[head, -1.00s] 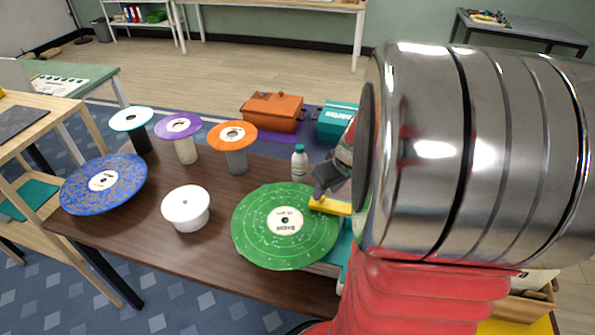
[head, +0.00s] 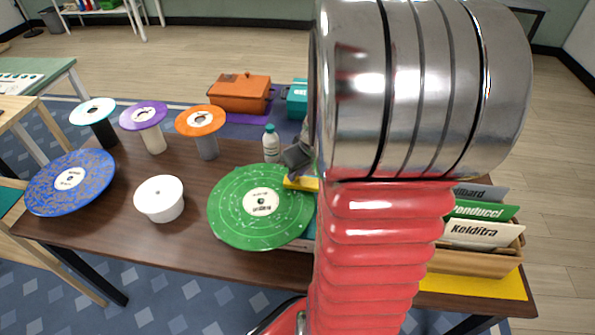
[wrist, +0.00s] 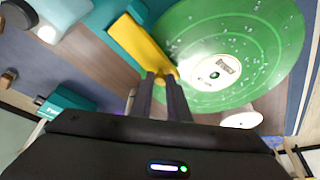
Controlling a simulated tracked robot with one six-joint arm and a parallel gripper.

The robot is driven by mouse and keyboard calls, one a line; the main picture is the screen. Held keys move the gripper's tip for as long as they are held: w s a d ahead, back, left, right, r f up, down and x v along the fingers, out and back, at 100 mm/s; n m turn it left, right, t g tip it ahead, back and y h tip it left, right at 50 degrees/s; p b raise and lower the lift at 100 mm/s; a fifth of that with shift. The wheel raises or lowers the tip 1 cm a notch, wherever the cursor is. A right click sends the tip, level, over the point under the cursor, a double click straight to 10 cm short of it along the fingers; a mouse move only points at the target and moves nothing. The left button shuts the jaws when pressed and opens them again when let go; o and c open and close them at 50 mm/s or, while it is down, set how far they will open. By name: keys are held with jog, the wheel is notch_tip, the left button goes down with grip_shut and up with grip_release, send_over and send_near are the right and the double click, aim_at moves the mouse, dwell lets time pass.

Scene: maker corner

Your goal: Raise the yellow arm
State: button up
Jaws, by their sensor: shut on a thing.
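The yellow arm (head: 301,183) lies at the right edge of the green record (head: 260,206), its left end over the disc. It also shows in the wrist view (wrist: 146,48), running from the teal base (wrist: 127,28) to the record. My gripper (wrist: 166,78) is shut on the free end of the yellow arm, beside the record's pale label. In the head view my gripper (head: 298,157) shows only in part. My own arm hides the right part of the yellow arm and most of the teal base.
A white bottle (head: 271,143) stands just behind the record. A white round pot (head: 159,198) and a blue disc (head: 70,182) are to the left. Discs on stands, purple (head: 144,115) and orange (head: 201,120), stand behind. A wooden crate of sleeves (head: 470,262) is at the right.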

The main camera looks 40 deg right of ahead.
grip_shut()
